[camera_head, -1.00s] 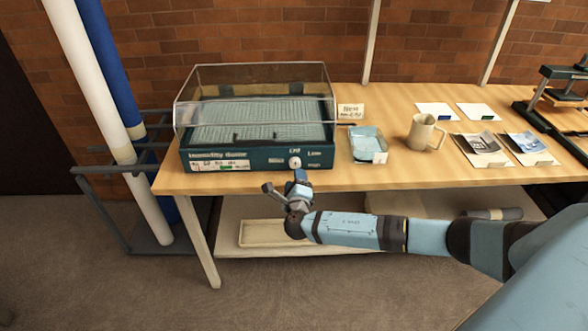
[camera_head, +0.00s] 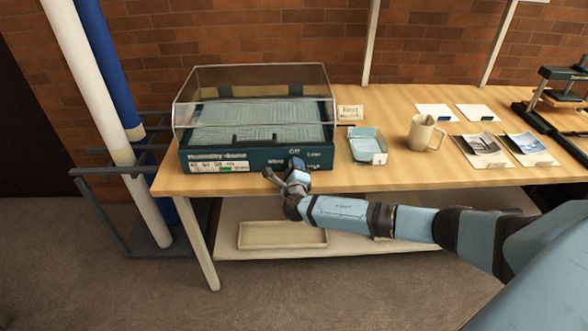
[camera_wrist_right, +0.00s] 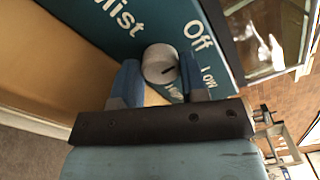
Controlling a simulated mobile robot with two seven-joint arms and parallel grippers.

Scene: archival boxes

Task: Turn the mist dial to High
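The mist dial is a grey round knob (camera_wrist_right: 159,62) with a short dark mark, on the dark teal front panel of the humidity chamber (camera_head: 235,158). In the right wrist view, "Mist", "Off" and "Low" show around it, and a further label is mostly hidden by a finger. The dark mark slants up to the right, roughly toward the Off and Low side. My right gripper (camera_wrist_right: 158,80) has its blue fingers on either side of the knob; whether they press on it is unclear. In the head view the right gripper (camera_head: 297,166) hides the dial. My left gripper is not in view.
The chamber has a clear lid (camera_head: 250,90). A shallow tray (camera_head: 282,236) lies on the lower shelf.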

